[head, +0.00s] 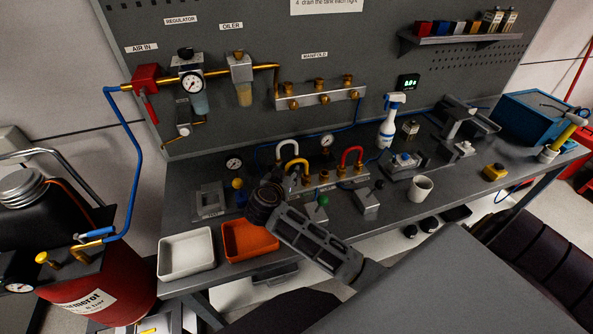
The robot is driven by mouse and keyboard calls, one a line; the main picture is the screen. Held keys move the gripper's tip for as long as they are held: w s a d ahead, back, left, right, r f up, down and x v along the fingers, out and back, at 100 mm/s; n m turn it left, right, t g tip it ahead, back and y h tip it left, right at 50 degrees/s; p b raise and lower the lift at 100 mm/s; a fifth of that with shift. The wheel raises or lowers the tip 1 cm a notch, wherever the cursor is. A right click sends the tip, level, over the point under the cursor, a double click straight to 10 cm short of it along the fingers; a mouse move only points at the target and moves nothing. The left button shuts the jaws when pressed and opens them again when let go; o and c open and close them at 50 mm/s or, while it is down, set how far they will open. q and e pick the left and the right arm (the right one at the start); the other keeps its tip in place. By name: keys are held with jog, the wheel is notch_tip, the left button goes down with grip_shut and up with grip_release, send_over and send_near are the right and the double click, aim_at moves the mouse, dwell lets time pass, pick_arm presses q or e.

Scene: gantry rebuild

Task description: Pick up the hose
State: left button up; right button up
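A blue hose (138,155) runs from the red AIR IN valve (147,80) down to a blue-handled fitting by the red tank at the left. Short curved hose-like pieces stand on the bench: a white one (287,146), a yellow one (291,178) and a red one (350,154). I cannot tell which hose the task means. My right gripper (264,201) is dark and hangs over the front of the bench, just left of the yellow piece in the picture. Its fingers are not clear, and I see nothing held. My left gripper is out of view.
A white tray (186,270) and an orange tray (265,252) lie at the bench's front left. A spray bottle (390,122), a white mug (420,188) and a blue toolbox (525,115) stand to the right. Small fixtures crowd the bench middle.

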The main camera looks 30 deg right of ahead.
grip_shut()
jog(key=shift+r, duration=0.1)
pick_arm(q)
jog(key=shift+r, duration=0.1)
pick_arm(e)
jog(key=shift+r, duration=4.9)
